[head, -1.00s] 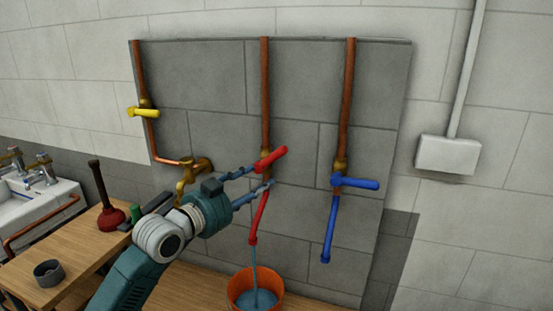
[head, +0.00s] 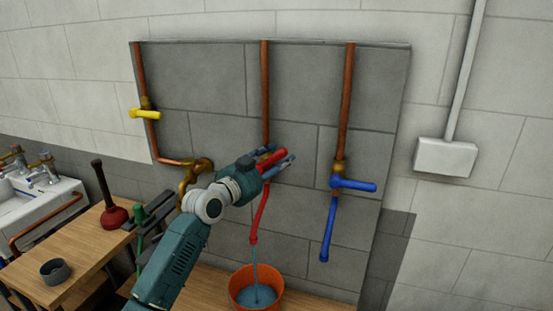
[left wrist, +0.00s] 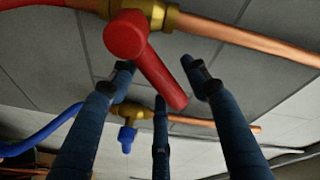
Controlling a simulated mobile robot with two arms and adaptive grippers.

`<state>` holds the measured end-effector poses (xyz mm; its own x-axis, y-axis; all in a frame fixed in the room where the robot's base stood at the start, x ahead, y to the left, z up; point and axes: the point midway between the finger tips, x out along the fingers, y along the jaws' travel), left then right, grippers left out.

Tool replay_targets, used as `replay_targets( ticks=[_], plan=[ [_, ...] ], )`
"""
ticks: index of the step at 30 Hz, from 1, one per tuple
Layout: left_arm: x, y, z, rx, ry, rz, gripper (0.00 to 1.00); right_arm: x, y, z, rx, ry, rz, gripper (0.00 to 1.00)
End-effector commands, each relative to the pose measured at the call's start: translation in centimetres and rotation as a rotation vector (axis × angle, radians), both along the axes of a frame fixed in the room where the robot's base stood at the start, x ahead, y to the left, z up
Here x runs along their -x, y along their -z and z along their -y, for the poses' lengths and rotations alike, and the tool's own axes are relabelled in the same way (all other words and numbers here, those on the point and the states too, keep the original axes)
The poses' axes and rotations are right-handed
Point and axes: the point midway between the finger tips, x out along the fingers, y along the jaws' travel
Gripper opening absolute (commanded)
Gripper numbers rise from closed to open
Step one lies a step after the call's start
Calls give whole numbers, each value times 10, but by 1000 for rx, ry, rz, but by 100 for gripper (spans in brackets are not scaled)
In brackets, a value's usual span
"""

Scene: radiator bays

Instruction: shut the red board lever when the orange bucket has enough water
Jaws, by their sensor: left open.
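The red lever (head: 272,160) on the middle copper pipe points right and a little up. It also shows in the left wrist view (left wrist: 150,62), fixed to a brass valve. My left gripper (head: 282,162) is open at the lever, with its blue fingers on either side of it; I cannot tell whether they touch it. In the left wrist view the lever's end lies among the three fingers. Water runs from the red spout (head: 259,215) into the orange bucket (head: 238,302). Blue water shows inside, below the rim. My right gripper is not in view.
A blue lever (head: 358,185) with a blue spout (head: 329,230) is to the right, and a yellow lever (head: 145,114) to the left. A brass tap (head: 188,178) is near my arm. A plunger (head: 112,213) and grey cup (head: 54,271) stand on the wooden bench.

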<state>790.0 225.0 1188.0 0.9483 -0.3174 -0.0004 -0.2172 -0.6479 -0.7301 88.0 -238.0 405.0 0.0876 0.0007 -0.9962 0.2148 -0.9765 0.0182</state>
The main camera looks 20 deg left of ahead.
Motion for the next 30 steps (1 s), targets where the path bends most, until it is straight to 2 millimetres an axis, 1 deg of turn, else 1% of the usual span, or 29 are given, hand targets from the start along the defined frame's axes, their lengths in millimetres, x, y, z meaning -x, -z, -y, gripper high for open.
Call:
replay_targets(
  ticks=[5, 6, 8, 9, 13, 23, 30],
  plan=[
    [0, 0, 0, 0, 1, 1, 48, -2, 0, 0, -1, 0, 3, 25],
    [0, 0, 0, 0, 1, 1, 46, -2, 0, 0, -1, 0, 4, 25],
    [0, 0, 0, 0, 0, 0, 34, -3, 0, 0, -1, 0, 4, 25],
    [0, 0, 0, 0, 0, 0, 26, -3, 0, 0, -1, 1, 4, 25],
    [0, 0, 0, 0, 0, 0, 0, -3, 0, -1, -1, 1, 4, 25],
    [0, 2, 1, -22, 1, 0, 0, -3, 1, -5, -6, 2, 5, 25],
    [0, 9, 5, -140, 1, 4, 0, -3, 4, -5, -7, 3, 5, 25]
  ],
)
